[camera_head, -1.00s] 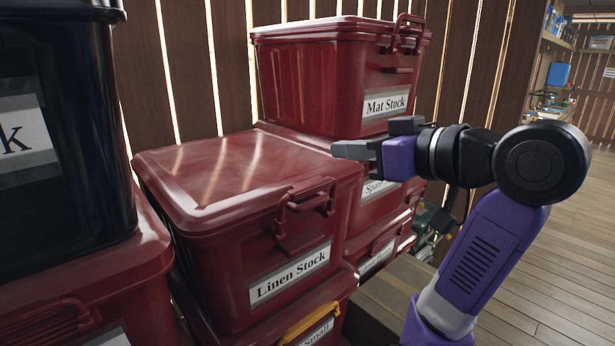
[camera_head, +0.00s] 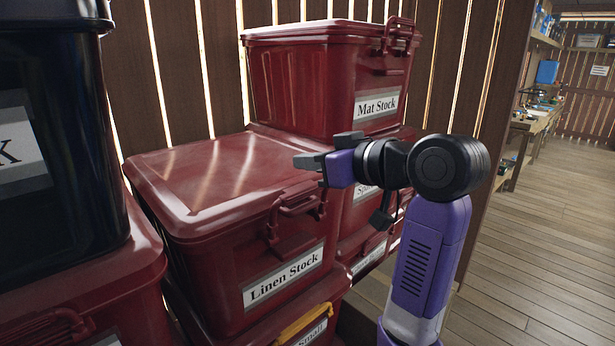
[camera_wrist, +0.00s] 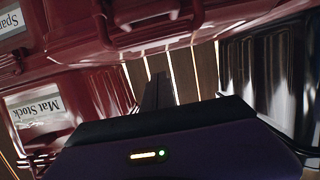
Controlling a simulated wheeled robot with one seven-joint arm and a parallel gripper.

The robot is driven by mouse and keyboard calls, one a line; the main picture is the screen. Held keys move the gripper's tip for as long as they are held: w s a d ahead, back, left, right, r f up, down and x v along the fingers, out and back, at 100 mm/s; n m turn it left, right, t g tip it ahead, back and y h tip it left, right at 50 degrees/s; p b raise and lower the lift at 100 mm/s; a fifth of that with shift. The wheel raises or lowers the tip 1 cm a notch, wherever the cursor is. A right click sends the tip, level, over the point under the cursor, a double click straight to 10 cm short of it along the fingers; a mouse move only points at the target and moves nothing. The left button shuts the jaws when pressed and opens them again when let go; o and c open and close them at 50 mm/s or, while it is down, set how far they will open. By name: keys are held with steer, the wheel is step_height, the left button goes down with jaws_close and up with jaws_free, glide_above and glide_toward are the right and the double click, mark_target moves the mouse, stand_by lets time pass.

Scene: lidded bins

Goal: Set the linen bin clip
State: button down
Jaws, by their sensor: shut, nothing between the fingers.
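The linen bin (camera_head: 225,245) is a red lidded bin with a "Linen Stock" label. It stands in the middle of the head view on top of another red bin. Its lid (camera_head: 215,180) lies on it. Its red clip (camera_head: 297,208) is at the front of the lid, and I cannot tell whether it is latched. My gripper (camera_head: 308,162) is shut and empty. In the head view its fingertips are over the back right part of the lid, above the clip. The wrist view (camera_wrist: 160,90) shows the dark fingers pointing away between bins.
A red "Mat Stock" bin (camera_head: 325,80) stands behind, on another red bin. A dark blue bin (camera_head: 55,235) on a red bin fills the left side. A bin with a yellow clip (camera_head: 303,324) is under the linen bin. Wooden floor (camera_head: 525,250) is open at right.

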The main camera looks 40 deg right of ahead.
steer(key=f, duration=0.1)
steer(key=f+p, duration=0.1)
steer(key=shift+w+f, duration=0.4)
steer(key=shift+s+f, duration=0.35)
steer(key=shift+f, duration=0.2)
steer(key=shift+f, duration=0.15)
steer(key=shift+f+b, duration=0.1)
steer(key=shift+b, duration=0.3)
steer(key=shift+s+f+t+b, duration=0.1)
steer(key=shift+s+t+b, duration=0.05)
steer(key=shift+t+b, duration=0.25)
steer(key=shift+s+b, duration=0.1)
steer(key=shift+b, duration=0.2)
